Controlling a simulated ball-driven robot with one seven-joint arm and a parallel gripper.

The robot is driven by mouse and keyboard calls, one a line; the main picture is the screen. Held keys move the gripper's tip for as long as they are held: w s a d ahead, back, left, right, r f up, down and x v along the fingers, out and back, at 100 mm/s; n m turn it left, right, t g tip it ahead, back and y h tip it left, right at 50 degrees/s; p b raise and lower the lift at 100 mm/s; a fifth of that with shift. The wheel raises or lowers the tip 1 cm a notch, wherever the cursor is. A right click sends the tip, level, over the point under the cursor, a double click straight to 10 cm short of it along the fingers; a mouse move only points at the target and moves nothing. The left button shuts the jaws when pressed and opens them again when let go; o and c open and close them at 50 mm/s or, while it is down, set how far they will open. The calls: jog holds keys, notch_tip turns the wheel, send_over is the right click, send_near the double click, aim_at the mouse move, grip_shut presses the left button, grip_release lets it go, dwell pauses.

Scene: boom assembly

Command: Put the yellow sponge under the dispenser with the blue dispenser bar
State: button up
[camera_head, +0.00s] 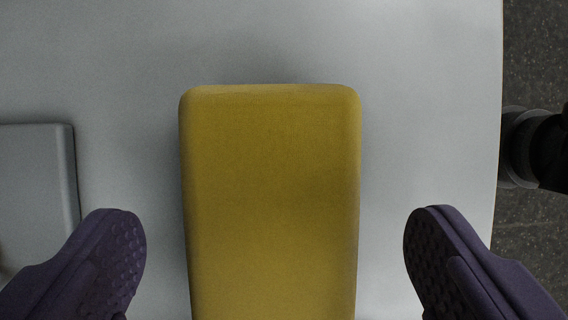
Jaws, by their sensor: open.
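The yellow sponge (270,200) lies on the light grey table, its long side running up and down the picture. Its near end is cut off by the bottom edge. My gripper (275,225) is open, with one dark purple finger on each side of the sponge. There is a gap between each finger and the sponge, and neither finger touches it. The dispenser and its blue bar are not in this view.
The light grey table (430,90) is clear above and to the right of the sponge. A flat grey block (35,190) lies at the left, close to the left finger. The table's edge runs down the right side, with dark floor (535,50) and a black rounded object (530,145) beyond it.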

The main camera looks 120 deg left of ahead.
aim_at(271, 244)
jog(key=shift+x, duration=1.3)
jog(key=shift+f, duration=0.25)
jog(key=shift+c, duration=0.4)
jog(key=c, duration=1)
jog(key=shift+c, duration=0.2)
